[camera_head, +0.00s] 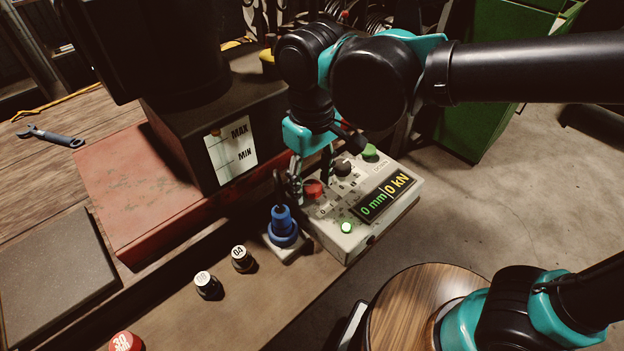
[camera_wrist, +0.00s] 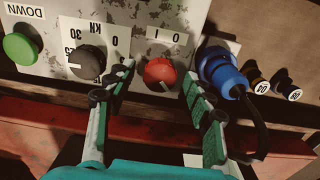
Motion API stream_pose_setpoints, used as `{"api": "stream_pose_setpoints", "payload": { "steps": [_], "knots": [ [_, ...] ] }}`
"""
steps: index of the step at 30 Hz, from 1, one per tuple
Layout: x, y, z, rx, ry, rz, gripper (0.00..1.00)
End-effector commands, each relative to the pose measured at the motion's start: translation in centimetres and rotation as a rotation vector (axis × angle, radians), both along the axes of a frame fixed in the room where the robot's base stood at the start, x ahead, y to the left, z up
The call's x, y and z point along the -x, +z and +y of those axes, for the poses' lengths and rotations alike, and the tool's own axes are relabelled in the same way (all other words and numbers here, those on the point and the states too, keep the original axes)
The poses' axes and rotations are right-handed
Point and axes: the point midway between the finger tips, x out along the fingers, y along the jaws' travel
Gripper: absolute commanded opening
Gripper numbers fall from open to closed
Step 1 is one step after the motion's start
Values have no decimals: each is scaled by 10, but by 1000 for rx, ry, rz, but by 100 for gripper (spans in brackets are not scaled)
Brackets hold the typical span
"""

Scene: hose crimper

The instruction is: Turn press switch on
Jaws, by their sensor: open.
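A red rotary knob (camera_wrist: 160,72) with a pale mark on it sits on the grey control box, beside a white label with small marks. In the head view the red knob (camera_head: 313,189) is partly covered by my gripper (camera_head: 312,180). In the wrist view my gripper (camera_wrist: 158,80) is open, with one finger on each side of the knob. Gaps show between the fingers and the knob. The control box (camera_head: 345,245) has a display (camera_head: 384,198) reading 0 mm and 0 kN, and a lit green lamp (camera_head: 347,227).
A blue plug (camera_wrist: 222,72) with a black cable sits close to one finger. A black knob (camera_wrist: 88,62) and a green button (camera_wrist: 20,48) lie on the other side. Small labelled dies (camera_head: 242,258) stand on the bench. The press body (camera_head: 205,125) rises behind.

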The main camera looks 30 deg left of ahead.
Motion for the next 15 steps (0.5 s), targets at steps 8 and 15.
{"api": "stream_pose_setpoints", "payload": {
  "steps": [8,15],
  "knots": [
    [0,28,0,0,0,0,53],
    [0,77,0,0,0,0,53]
  ]
}}
